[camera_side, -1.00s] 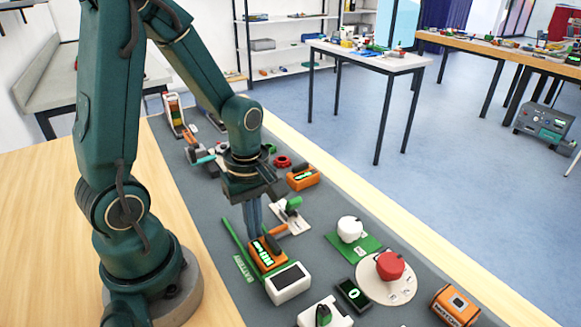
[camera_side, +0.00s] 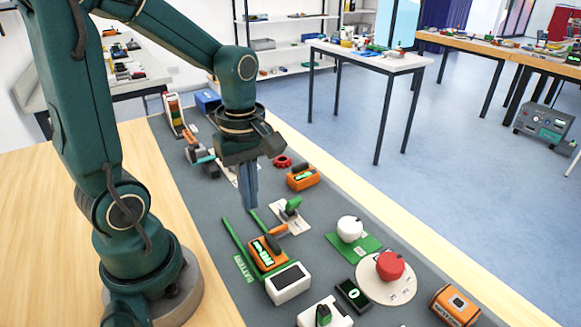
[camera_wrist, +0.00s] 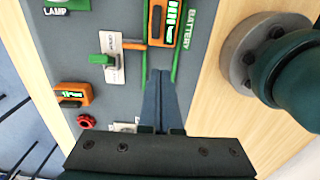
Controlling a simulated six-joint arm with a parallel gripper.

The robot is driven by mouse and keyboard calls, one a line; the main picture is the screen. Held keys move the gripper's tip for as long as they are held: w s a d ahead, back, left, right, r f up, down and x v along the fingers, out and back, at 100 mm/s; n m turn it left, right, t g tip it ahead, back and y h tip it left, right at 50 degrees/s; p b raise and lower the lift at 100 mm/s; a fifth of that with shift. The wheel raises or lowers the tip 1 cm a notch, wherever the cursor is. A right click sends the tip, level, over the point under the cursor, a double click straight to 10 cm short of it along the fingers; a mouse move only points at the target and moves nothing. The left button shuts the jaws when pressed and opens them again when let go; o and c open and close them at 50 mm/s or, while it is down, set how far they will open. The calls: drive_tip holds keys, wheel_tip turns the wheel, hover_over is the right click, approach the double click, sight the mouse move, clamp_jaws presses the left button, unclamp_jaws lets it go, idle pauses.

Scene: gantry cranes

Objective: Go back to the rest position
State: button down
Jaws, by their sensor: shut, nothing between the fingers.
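My gripper (camera_side: 249,207) is shut and empty, pointing down above the grey mat (camera_side: 190,190). In the wrist view its two blue-grey fingers (camera_wrist: 158,75) are together. It is just behind the orange battery block (camera_side: 265,252), which has a lit green display and lies between green rails beside the BATTERY label. The battery block also shows at the top of the wrist view (camera_wrist: 167,20). The gripper is apart from it.
A white plate with a green lever (camera_side: 291,212) is right of my gripper. An orange meter (camera_side: 302,177) and red ring (camera_side: 283,161) lie farther back. A white box (camera_side: 288,284), red button (camera_side: 390,265) and white knob (camera_side: 349,229) stand nearer the front. Bare wood (camera_side: 150,150) lies left of the mat.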

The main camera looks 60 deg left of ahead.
drive_tip(key=shift+r, duration=0.15)
drive_tip(key=s+d+r+m+t, duration=0.2)
drive_tip(key=d+r+m+t, duration=0.3)
drive_tip(key=m, duration=1.3)
wheel_tip(320, 180, up, 2)
drive_tip(key=shift+s+d+t, duration=0.3)
drive_tip(key=shift+s+d, duration=0.1)
drive_tip(key=shift+d, duration=0.25)
